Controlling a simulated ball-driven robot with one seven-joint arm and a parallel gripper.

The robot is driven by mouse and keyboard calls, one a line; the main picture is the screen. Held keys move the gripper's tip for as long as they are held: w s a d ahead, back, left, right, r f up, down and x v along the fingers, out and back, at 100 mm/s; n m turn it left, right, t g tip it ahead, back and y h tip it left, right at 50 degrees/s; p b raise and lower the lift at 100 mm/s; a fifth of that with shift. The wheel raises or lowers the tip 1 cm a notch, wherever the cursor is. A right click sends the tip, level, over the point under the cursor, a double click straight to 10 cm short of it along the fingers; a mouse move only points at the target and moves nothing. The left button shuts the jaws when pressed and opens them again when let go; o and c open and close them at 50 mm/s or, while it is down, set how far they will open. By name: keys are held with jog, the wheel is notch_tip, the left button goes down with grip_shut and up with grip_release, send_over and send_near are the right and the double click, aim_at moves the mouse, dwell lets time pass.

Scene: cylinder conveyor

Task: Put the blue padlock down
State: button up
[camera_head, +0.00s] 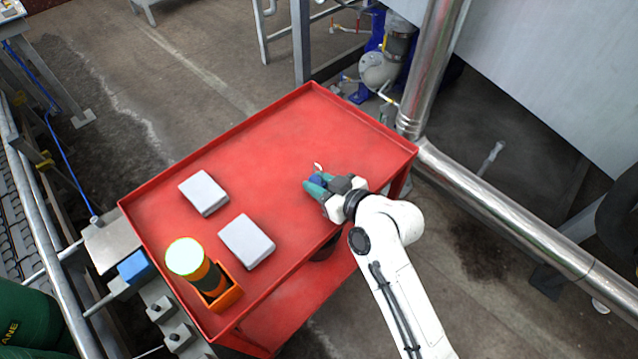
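The blue padlock (317,181) is a small dark blue body with a pale shackle that sticks out beyond the fingertips. It is over the right part of the red cart top (262,150). My gripper (317,184) has teal fingers, one on each side of the padlock, and appears shut on it. The fingers hide much of the padlock's body. I cannot tell whether the padlock touches the cart top or is held just above it.
Two grey-white boxes (204,193) (246,241) lie on the cart's left half. An orange holder (226,296) with a dark, bright-topped cylinder (185,257) stands at the near left corner. A low raised rim edges the cart. The cart's middle and far part are clear.

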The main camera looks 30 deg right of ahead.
jog(key=o, duration=0.5)
jog(key=shift+s+f, duration=0.25)
jog(key=shift+f, duration=0.65)
jog(key=shift+c, duration=0.2)
jog(key=shift+a, duration=0.1)
jog(key=shift+r+g+p, duration=0.3)
jog(key=shift+r+p, duration=0.15)
jog(key=shift+r, duration=0.1)
jog(key=v, duration=1.2)
jog(key=shift+r, duration=0.3)
jog(key=s+f+g, duration=0.1)
jog(key=f, duration=0.1)
jog(key=s+f+g, duration=0.1)
jog(key=f, duration=0.1)
jog(key=shift+s+a, duration=0.15)
jog(key=shift+s, duration=0.25)
jog(key=s+d+f+m+g+h, duration=0.2)
jog(key=s+f+g, duration=0.1)
jog(key=s, duration=0.5)
jog(key=s+d+f+m+g+h, duration=0.2)
jog(key=s+d+f+g, duration=0.1)
jog(key=s+g, duration=0.3)
jog(key=shift+s+f+g, duration=0.3)
jog(key=shift+s+f, duration=0.35)
jog(key=shift+s, duration=0.4)
